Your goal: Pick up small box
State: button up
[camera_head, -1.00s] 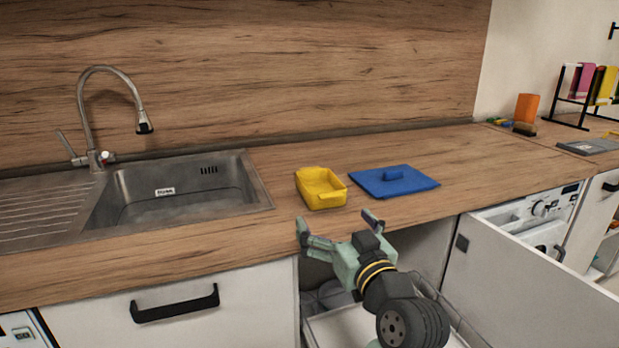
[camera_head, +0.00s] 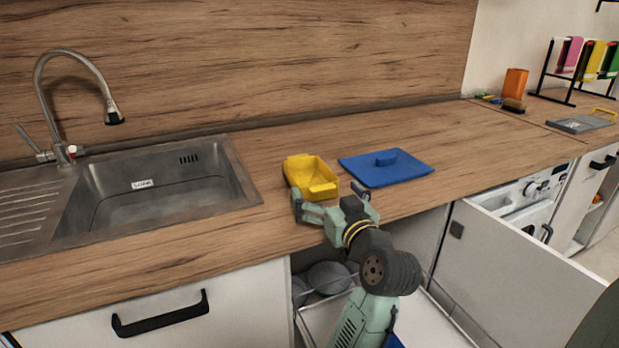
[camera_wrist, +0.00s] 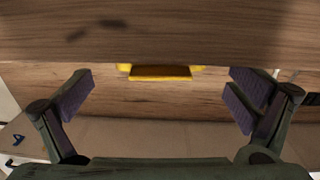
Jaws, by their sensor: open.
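The small box is a yellow open-topped box (camera_head: 311,174) standing upright on the wooden counter, right of the sink. My gripper (camera_head: 329,198) is open and empty at the counter's front edge, just in front of the box, with its fingers spread to either side. In the head view the left finger overlaps the box's lower left side; I cannot tell whether they touch. In the wrist view the box (camera_wrist: 160,73) shows as a low yellow strip centred between the two fingers (camera_wrist: 160,97), beyond their tips.
A blue lid (camera_head: 400,172) with a handle lies right of the box. The steel sink (camera_head: 150,190) is on the left. Below my gripper is an open drawer (camera_head: 325,312) with bowls; an open cabinet door (camera_head: 520,275) stands right. The counter behind the box is clear.

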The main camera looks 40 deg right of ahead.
jog(key=x, duration=0.3)
jog(key=shift+w+p, duration=0.25)
jog(key=shift+p, duration=0.15)
jog(key=c, duration=1.2)
